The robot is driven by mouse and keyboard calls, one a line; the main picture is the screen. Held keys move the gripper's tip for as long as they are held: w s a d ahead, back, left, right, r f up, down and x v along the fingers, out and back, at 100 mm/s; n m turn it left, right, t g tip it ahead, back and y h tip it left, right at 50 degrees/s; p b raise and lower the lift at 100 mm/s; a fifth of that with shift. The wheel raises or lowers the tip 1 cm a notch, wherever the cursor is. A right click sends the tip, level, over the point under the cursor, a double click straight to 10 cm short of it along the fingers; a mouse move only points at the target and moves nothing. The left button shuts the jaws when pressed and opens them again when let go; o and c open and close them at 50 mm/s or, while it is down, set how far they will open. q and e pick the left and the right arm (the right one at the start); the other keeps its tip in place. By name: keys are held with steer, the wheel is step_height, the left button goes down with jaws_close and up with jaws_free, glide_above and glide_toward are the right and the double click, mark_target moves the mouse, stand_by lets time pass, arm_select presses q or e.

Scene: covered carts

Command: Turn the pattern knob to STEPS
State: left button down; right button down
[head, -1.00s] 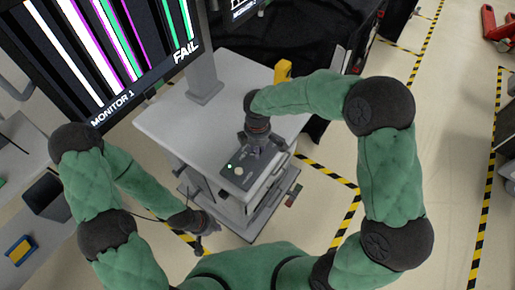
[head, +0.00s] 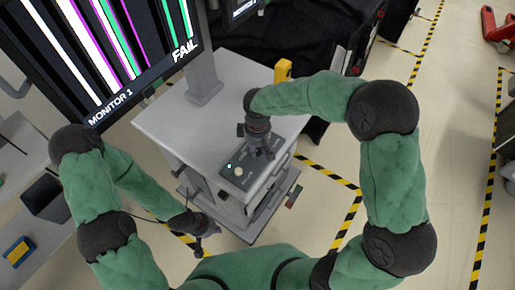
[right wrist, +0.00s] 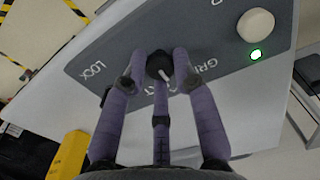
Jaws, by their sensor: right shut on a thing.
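The black pattern knob (right wrist: 157,64) sits on the dark grey panel (right wrist: 205,35) in the right wrist view. Its white pointer points down and right in that picture. LOCK shows at its left and GRID, partly hidden, at its right; a label ending in T is mostly covered by a finger. I see no STEPS label. My right gripper (right wrist: 158,76) is shut on the knob, with fingers at both sides. In the head view my right gripper (head: 261,146) reaches down onto the panel (head: 252,172). My left gripper (head: 199,243) hangs beside the cart, away from the panel; its fingers are unclear.
A white button (right wrist: 256,25) and a lit green lamp (right wrist: 256,55) share the panel. The grey cart (head: 165,120) carries a monitor (head: 110,50) reading FAIL. A yellow object (head: 283,70) stands at the cart's far edge. Striped floor tape surrounds the cart.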

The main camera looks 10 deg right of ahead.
mark_target(258, 151)
stand_by(0.3)
steer(key=c, duration=1)
jaws_free()
steer(key=shift+r, duration=0.1)
step_height(258, 151, up, 12)
steer(key=shift+f, duration=0.1)
